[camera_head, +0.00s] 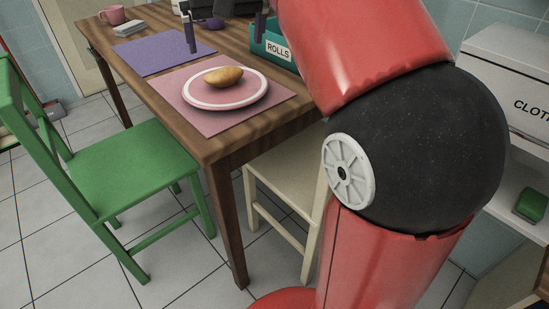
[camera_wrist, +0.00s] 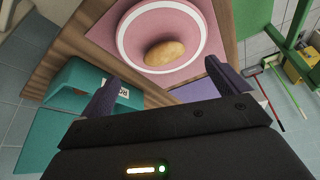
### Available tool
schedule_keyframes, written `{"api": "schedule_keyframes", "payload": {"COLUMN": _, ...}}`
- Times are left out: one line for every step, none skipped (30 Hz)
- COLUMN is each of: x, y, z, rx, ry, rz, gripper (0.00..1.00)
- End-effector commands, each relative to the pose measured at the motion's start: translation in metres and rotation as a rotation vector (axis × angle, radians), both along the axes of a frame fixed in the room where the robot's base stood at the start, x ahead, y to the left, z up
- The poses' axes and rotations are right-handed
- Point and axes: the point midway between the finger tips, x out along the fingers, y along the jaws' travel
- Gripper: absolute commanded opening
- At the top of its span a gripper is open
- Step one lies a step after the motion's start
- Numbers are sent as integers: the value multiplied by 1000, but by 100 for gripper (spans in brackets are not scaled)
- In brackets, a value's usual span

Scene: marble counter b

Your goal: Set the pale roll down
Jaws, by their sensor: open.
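The pale roll (camera_head: 224,75) is golden brown and lies on the pink plate with a white ring (camera_head: 225,103). The plate is on a pink placemat (camera_head: 196,123) at the near end of the wooden table. In the wrist view the roll (camera_wrist: 165,53) rests inside the plate's ring (camera_wrist: 160,20). My gripper (camera_head: 227,40) is open and empty, raised beyond the plate. Its two dark fingers show apart in the wrist view (camera_wrist: 163,76), with the roll ahead of them and not touching. A teal box marked ROLLS (camera_head: 271,46) stands at the table's right edge, partly hidden by my arm.
A purple placemat (camera_head: 163,50), a pink mug (camera_head: 112,14) and a pale stack (camera_head: 128,28) are farther along the table. A green chair (camera_head: 125,165) and a cream chair (camera_head: 285,170) stand beside it. A white bin marked CLOTH (camera_head: 515,75) is at right.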

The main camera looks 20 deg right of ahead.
Motion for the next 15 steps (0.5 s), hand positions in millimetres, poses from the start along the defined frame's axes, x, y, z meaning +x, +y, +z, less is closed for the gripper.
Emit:
{"api": "schedule_keyframes", "payload": {"x": -18, "y": -1, "z": -8, "rx": -1, "ry": -6, "rz": 5, "gripper": 100}}
{"api": "schedule_keyframes", "payload": {"x": -29, "y": -1, "z": -14, "rx": -2, "ry": -10, "rz": 9, "gripper": 100}}
{"api": "schedule_keyframes", "payload": {"x": -44, "y": -2, "z": -25, "rx": -4, "ry": -16, "rz": 15, "gripper": 100}}
{"api": "schedule_keyframes", "payload": {"x": -56, "y": -3, "z": -34, "rx": -4, "ry": -22, "rz": 19, "gripper": 100}}
{"api": "schedule_keyframes", "payload": {"x": -68, "y": -3, "z": -43, "rx": -5, "ry": -28, "rz": 24, "gripper": 100}}
{"api": "schedule_keyframes", "payload": {"x": -84, "y": -4, "z": -57, "rx": -5, "ry": -35, "rz": 28, "gripper": 100}}
{"api": "schedule_keyframes", "payload": {"x": -96, "y": -4, "z": -69, "rx": -5, "ry": -40, "rz": 33, "gripper": 100}}
{"api": "schedule_keyframes", "payload": {"x": -108, "y": -5, "z": -81, "rx": -5, "ry": -45, "rz": 37, "gripper": 100}}
{"api": "schedule_keyframes", "payload": {"x": -124, "y": -5, "z": -97, "rx": -4, "ry": -53, "rz": 42, "gripper": 100}}
{"api": "schedule_keyframes", "payload": {"x": -136, "y": -5, "z": -109, "rx": -4, "ry": -57, "rz": 46, "gripper": 100}}
{"api": "schedule_keyframes", "payload": {"x": -147, "y": -6, "z": -122, "rx": -4, "ry": -62, "rz": 48, "gripper": 100}}
{"api": "schedule_keyframes", "payload": {"x": -161, "y": -6, "z": -138, "rx": -3, "ry": -68, "rz": 53, "gripper": 100}}
{"api": "schedule_keyframes", "payload": {"x": -170, "y": -6, "z": -150, "rx": -4, "ry": -71, "rz": 56, "gripper": 100}}
{"api": "schedule_keyframes", "payload": {"x": -179, "y": -7, "z": -161, "rx": -3, "ry": -75, "rz": 59, "gripper": 100}}
{"api": "schedule_keyframes", "payload": {"x": -189, "y": -7, "z": -175, "rx": -3, "ry": -79, "rz": 61, "gripper": 100}}
